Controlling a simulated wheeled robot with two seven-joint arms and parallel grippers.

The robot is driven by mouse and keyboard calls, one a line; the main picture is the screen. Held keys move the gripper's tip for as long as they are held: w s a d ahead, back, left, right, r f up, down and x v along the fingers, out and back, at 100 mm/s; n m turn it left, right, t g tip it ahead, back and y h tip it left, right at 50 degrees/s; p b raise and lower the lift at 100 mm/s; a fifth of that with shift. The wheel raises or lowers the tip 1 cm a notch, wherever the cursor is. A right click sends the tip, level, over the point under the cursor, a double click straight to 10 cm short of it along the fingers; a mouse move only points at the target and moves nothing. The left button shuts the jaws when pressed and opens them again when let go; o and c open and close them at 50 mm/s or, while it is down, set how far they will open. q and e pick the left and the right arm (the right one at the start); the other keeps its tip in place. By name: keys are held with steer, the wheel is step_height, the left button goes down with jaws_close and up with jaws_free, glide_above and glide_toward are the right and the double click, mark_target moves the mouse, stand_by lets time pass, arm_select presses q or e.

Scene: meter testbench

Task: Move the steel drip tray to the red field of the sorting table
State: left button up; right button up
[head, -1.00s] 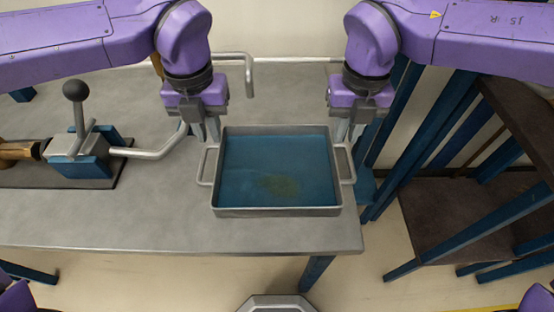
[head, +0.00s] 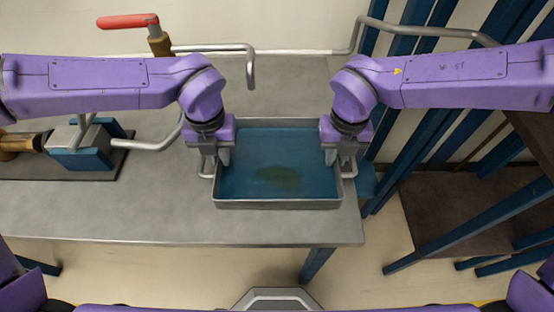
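The steel drip tray (head: 278,204) sits near the right end of the grey bench. It is a rectangular pan with a blue liquid-like inside and a murky brownish patch. It has a handle at each short side. My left gripper (head: 216,160) is down at the tray's left handle, and my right gripper (head: 340,160) is down at its right handle. The grippers hide most of both handles, so I cannot tell whether the fingers are closed on them. The sorting table's red field is not recognisable in view.
The grey bench (head: 100,215) has a clear front left area. A blue clamp fixture (head: 85,155) with a brass fitting stands at left. A red-handled valve (head: 130,21) and bent pipes are behind. A blue-framed rack with dark shelves (head: 440,215) stands at right, across a floor gap.

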arm_select(q)
jaws_close()
arm_select(e)
jaws_close()
arm_select(q)
steer(key=shift+r, duration=0.1)
arm_select(e)
steer(key=shift+r, duration=0.1)
stand_by(1.0)
